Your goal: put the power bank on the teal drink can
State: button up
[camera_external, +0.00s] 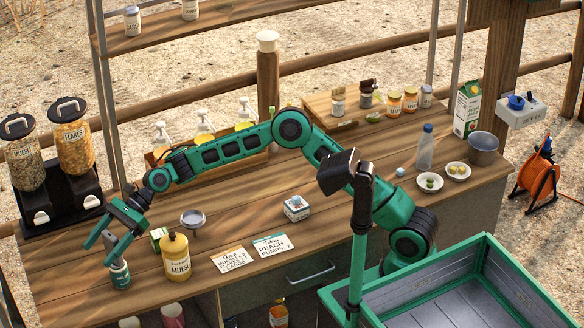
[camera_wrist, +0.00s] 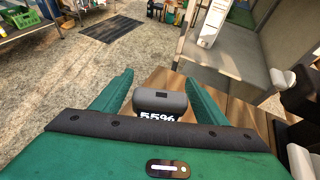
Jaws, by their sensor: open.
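The power bank (camera_wrist: 160,103) is a dark grey rounded block showing "55%" in the wrist view. It sits between the two teal fingers of my gripper (camera_wrist: 157,92), with a gap visible on each side. In the external view my gripper (camera_external: 101,252) is open at the left end of the counter, pointing down and left. The teal drink can (camera_external: 120,276) stands upright on the counter just below the fingers, its upper part partly hidden by them. The power bank is hard to make out there, so I cannot tell whether it rests on the can.
A yellow muesli bottle (camera_external: 177,257) and a small green box (camera_external: 158,238) stand close to the right of the can. Cereal dispensers (camera_external: 62,150) stand behind at the left.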

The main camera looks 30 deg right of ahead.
jog(key=v, duration=1.2)
